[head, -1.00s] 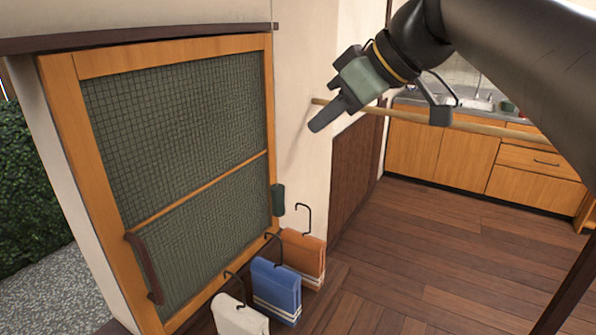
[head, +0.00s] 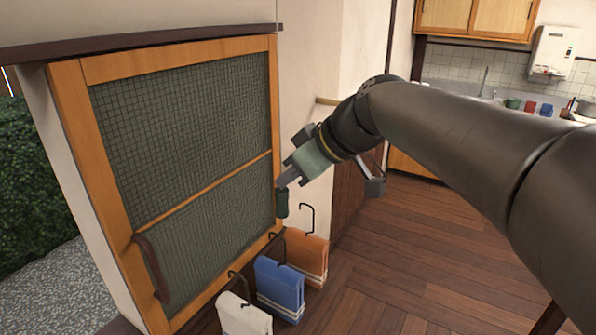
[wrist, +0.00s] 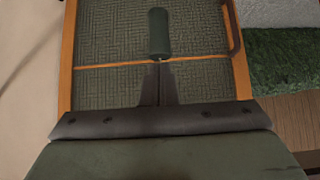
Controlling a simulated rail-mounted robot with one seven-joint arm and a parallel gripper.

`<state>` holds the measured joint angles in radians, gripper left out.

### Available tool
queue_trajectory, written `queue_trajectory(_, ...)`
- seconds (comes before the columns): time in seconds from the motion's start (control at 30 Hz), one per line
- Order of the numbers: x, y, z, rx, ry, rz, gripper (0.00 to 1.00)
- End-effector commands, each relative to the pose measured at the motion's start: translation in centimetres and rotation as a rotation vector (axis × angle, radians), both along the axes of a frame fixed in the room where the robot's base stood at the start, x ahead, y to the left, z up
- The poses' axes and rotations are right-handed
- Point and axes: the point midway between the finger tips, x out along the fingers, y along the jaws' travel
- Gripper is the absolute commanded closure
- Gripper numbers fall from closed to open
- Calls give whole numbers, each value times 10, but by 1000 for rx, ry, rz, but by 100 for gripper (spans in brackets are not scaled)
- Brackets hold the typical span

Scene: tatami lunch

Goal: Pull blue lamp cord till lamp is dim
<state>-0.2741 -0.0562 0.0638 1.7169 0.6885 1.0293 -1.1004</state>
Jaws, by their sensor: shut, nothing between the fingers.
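No lamp and no blue cord can be made out in either view. My gripper (head: 281,182) is shut and empty, pointing down and left in front of the right edge of a wood-framed screen door. Its fingertips appear just above a dark green cylinder (head: 282,203) at that edge. In the wrist view, my gripper (wrist: 159,66) has its thin fingers together, with the green cylinder (wrist: 159,33) straight beyond the tips. I cannot tell whether they touch it.
The screen door (head: 180,135) has a curved brown handle (head: 151,267) at left. White (head: 243,318), blue (head: 280,287) and orange (head: 306,255) bag-like items with black hooks stand below it. The wooden floor (head: 420,260) at right is open. A kitchen counter is behind.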

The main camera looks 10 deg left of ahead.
Motion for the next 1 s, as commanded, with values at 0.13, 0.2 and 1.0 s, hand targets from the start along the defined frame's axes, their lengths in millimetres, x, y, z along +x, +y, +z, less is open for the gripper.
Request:
queue_trajectory(0.13, 0, 0, -3, 0, -1, 1, 100)
queue_trajectory(0.2, 0, 0, -3, 0, -1, 1, 100)
queue_trajectory(1.0, 0, 0, -46, -3, 5, 1, 100)
